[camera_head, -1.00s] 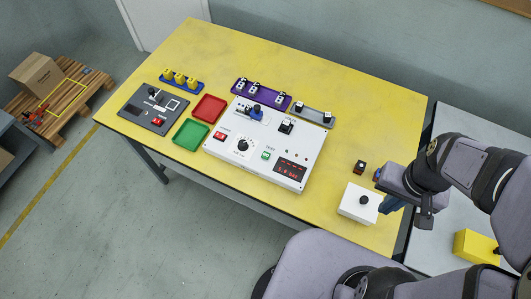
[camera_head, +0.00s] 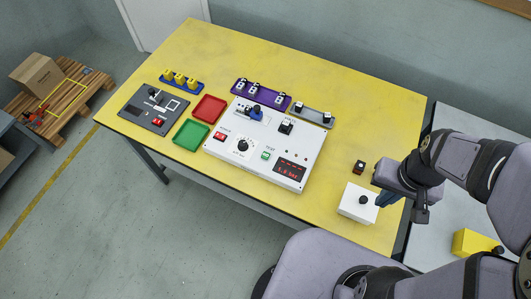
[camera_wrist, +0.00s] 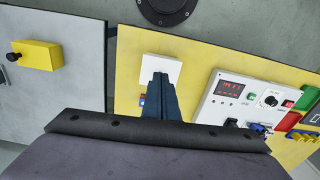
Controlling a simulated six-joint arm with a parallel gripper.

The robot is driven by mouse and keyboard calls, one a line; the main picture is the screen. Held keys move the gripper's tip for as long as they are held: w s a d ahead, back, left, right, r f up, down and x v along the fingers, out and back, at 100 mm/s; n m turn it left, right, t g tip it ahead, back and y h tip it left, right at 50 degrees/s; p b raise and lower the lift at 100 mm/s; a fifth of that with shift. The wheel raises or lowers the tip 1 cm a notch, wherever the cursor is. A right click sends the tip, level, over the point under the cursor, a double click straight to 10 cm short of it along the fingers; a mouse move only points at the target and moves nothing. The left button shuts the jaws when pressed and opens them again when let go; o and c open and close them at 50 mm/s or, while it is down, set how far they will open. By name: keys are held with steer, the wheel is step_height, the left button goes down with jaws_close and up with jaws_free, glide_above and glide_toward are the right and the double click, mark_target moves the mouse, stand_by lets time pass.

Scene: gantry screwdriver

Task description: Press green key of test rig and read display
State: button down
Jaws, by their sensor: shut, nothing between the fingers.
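The test rig (camera_head: 232,165) is a white box in the middle of the yellow table. Its green key (camera_head: 266,156) sits on the top face, left of the dark display (camera_head: 290,169) with red characters too small to read surely. In the wrist view the display (camera_wrist: 230,88) and the green key (camera_wrist: 252,95) are right of my fingers. My gripper (camera_head: 381,205) is shut and empty, at the table's right side beside a white box, well apart from the rig. In the wrist view my gripper (camera_wrist: 161,76) overlaps the white box (camera_wrist: 150,68).
The white box with a black knob (camera_head: 359,203) stands between my gripper and the rig. A small dark block (camera_head: 360,167) lies behind it. Red (camera_head: 209,108) and green (camera_head: 191,134) trays and a dark panel (camera_head: 146,108) are left.

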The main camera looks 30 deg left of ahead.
steer(key=w+a+f+n+t+p, duration=0.1)
steer(key=w+a+n+t+p, duration=0.2)
steer(key=w+a, duration=0.45)
steer(key=n+t+y+p, duration=0.3)
steer(key=n+y+p, duration=0.45)
steer(key=n, duration=0.65)
glide_above(267, 158)
steer(key=p, duration=0.2)
step_height(267, 158, down, 5)
steer(key=h, duration=0.1)
steer(key=shift+f, duration=0.1)
steer(key=shift+f, duration=0.1)
step_height(267, 158, down, 9)
steer(key=b, duration=0.7)
steer(key=shift+r, duration=0.2)
steer(key=shift+f, duration=0.15)
steer(key=shift+f+b, duration=0.3)
steer(key=shift+b, duration=0.2)
